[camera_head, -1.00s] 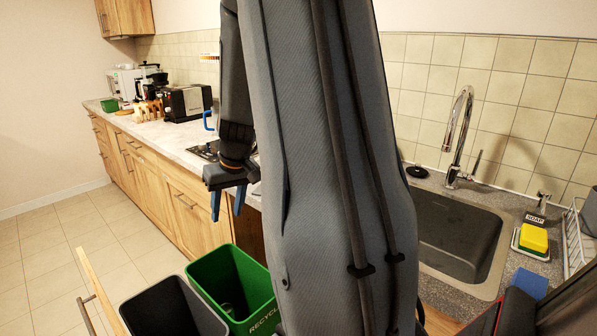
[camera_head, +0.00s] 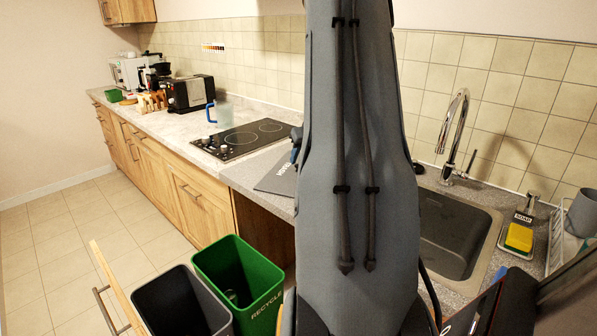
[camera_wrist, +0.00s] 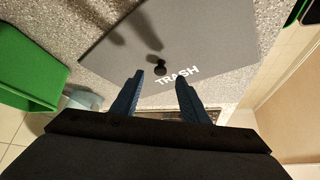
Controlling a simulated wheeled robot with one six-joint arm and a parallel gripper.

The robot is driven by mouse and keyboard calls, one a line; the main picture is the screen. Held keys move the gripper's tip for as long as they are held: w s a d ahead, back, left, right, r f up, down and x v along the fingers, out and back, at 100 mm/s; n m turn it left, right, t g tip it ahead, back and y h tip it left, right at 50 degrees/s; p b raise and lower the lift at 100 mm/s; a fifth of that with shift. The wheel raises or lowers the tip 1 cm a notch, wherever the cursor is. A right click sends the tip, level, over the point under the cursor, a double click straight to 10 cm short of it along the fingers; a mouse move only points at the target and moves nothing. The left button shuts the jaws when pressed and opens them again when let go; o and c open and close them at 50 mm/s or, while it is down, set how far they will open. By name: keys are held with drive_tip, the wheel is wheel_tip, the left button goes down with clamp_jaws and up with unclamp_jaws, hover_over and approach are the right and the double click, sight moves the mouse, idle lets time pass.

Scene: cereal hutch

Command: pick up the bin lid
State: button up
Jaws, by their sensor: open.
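The bin lid (camera_wrist: 205,40) is a flat grey panel marked TRASH with a small black knob (camera_wrist: 160,68). It lies on the speckled counter. In the head view part of the lid (camera_head: 272,180) shows left of my arm; the rest is hidden behind the arm. My gripper (camera_wrist: 160,77) is open and empty in the wrist view. Its blue fingers point toward the lid, with the knob just beyond and between the tips in the picture. How high they are above the lid I cannot tell. In the head view my arm hides most of the gripper.
A grey bin (camera_head: 180,305) and a green RECYCLE bin (camera_head: 262,285) stand in the open drawer, below the counter. A cooktop (camera_head: 240,138) with a glass blue-handled mug (camera_head: 223,113) is behind. The sink (camera_head: 452,235) and a yellow sponge (camera_head: 519,237) are at right.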

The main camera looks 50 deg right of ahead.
sight(298, 164)
drive_tip(key=shift+p+x, duration=1.05)
drive_tip(key=shift+x, duration=1.25)
drive_tip(key=shift+w+r, duration=0.1)
drive_tip(key=shift+r, duration=0.05)
clamp_jaws()
